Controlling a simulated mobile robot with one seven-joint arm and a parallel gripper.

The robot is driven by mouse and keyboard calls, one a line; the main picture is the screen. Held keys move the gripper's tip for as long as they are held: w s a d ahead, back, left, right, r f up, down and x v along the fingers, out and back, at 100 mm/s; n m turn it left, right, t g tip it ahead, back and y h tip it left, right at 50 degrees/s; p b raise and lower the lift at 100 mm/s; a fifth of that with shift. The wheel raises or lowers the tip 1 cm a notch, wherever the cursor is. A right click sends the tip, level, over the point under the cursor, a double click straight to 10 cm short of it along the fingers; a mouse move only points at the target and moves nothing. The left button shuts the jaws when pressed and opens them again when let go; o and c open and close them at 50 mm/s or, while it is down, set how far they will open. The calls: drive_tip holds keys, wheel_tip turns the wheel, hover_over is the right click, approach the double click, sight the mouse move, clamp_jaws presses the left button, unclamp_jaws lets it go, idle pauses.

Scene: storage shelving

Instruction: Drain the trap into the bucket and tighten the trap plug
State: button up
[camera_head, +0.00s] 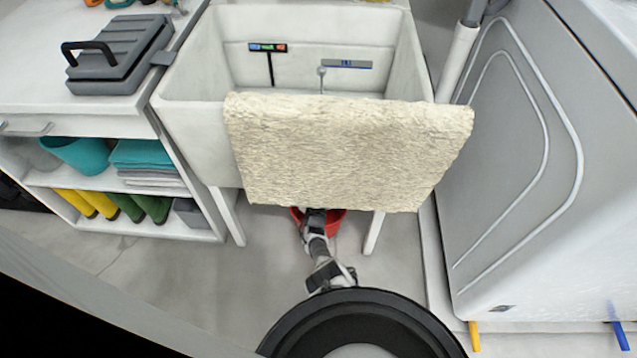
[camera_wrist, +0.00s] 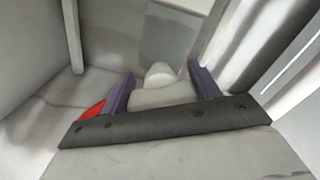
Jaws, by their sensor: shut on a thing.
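In the wrist view my gripper (camera_wrist: 162,86) has its two purple fingers on either side of a pale rounded piece (camera_wrist: 160,72), which looks like the trap plug. I cannot tell whether the plug is loose or tight, and no running water shows. A red bucket (camera_wrist: 93,109) shows as a small edge at the left of my gripper. In the head view the bucket (camera_head: 334,219) stands on the floor under the sink, partly behind my arm. The trap and my gripper are hidden there by the sink and towel.
A cream towel (camera_head: 345,150) hangs over the front of the white sink (camera_head: 190,125). Sink legs (camera_head: 228,217) stand left and right of my arm. A shelf unit (camera_head: 120,183) is at the left, a large white appliance (camera_head: 540,150) at the right. Grey floor (camera_head: 200,280) is clear in front.

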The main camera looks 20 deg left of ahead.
drive_tip(key=n, duration=0.5)
drive_tip(key=shift+a+n, duration=0.1)
drive_tip(key=shift+n, duration=0.2)
drive_tip(key=shift+f+n, duration=0.15)
drive_tip(key=shift+n, duration=2.05)
drive_tip(key=o, duration=1)
